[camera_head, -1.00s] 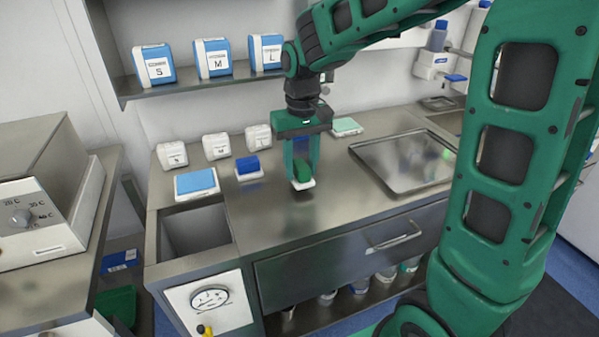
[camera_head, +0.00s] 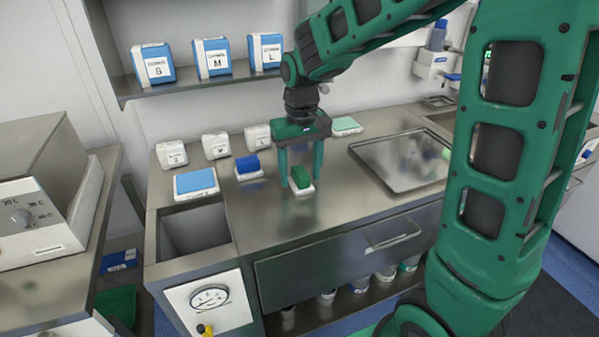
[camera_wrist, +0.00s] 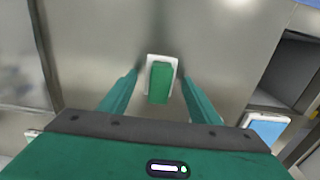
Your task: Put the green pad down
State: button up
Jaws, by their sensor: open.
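The green pad (camera_head: 301,181) has a white base and sits on the steel counter (camera_head: 262,222). In the wrist view the green pad (camera_wrist: 160,82) lies between and just beyond the fingertips. My gripper (camera_head: 300,180) is open around it, with one finger on either side. In the wrist view my gripper (camera_wrist: 160,84) shows a clear gap between each finger and the pad.
A blue pad (camera_head: 248,166) stands to the left, with a flat light-blue pad (camera_head: 196,182) beyond it. A light-green pad (camera_head: 346,125) lies behind right. A metal tray (camera_head: 362,150) is at right. White boxes line the back. A square opening (camera_head: 196,232) is at front left.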

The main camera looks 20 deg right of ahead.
aim_at(301, 171)
notch_tip(301, 171, up, 12)
dwell(0.5)
